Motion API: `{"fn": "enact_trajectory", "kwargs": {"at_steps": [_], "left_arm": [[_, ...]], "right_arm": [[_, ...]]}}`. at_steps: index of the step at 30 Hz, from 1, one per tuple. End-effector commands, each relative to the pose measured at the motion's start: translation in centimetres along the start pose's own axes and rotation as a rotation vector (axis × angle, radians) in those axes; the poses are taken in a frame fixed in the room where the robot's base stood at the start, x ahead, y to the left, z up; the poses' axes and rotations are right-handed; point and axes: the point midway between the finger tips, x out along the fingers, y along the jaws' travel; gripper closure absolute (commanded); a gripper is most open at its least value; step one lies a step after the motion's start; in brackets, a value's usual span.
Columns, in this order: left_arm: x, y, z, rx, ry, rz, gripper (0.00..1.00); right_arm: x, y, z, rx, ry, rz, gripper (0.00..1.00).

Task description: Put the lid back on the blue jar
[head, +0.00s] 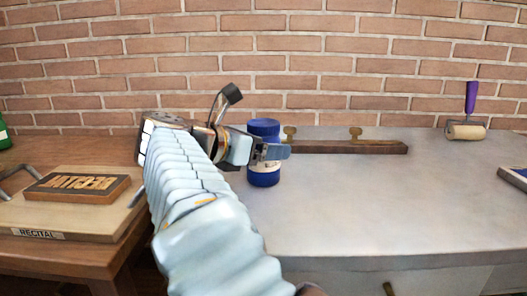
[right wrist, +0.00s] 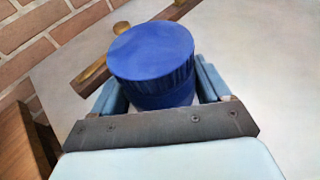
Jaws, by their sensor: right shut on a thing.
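The blue jar (head: 264,178) stands upright on the grey worktop, left of the middle in the head view. It has a blue foot, a pale band around its middle and a blue lid (head: 263,127) on top. In the right wrist view the ribbed lid (right wrist: 150,52) fills the space above my fingers, with a blue part below it. I cannot tell whether the lid is fully seated. My right gripper (head: 272,151) reaches in from the left side of the jar and is shut on its middle, one finger on either side. My left gripper is not in view.
A dark wooden rail (head: 345,148) with brass pegs lies behind the jar. A purple-handled roller (head: 467,128) stands at the back right. A wooden table at left holds a board (head: 50,215) with a type block (head: 78,187).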

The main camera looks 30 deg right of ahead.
Motion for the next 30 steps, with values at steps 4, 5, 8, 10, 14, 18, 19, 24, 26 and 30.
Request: {"fn": "enact_trajectory", "kwargs": {"at_steps": [4, 5, 8, 10, 14, 18, 19, 24, 26, 30], "left_arm": [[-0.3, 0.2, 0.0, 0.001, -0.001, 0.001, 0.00], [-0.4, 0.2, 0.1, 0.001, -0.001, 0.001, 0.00], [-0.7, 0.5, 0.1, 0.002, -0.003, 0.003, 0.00], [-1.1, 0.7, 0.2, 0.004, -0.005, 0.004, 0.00], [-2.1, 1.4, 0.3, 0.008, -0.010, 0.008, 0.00], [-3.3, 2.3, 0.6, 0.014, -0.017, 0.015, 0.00], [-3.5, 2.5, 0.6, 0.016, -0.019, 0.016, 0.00], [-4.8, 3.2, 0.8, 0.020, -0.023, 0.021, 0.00], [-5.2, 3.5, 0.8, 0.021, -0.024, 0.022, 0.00], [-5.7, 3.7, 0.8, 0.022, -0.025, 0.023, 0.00]], "right_arm": [[-0.3, 0.0, 1.1, 0.003, -0.004, 0.002, 1.00], [-0.4, 0.0, 1.4, 0.003, -0.004, 0.002, 1.00], [-0.8, 0.0, 2.8, 0.004, -0.004, 0.001, 1.00], [-1.2, 0.0, 4.2, 0.005, -0.004, 0.001, 1.00], [-2.2, 0.0, 7.4, 0.006, -0.004, 0.001, 1.00], [-3.3, 0.0, 10.9, 0.006, -0.003, 0.001, 1.00], [-3.5, 0.0, 11.6, 0.005, -0.004, 0.000, 1.00], [-4.5, 0.0, 14.7, 0.003, -0.003, -0.001, 1.00], [-4.7, 0.0, 15.5, 0.003, -0.003, 0.000, 1.00], [-5.1, 0.0, 16.7, 0.002, -0.003, 0.000, 1.00]]}}
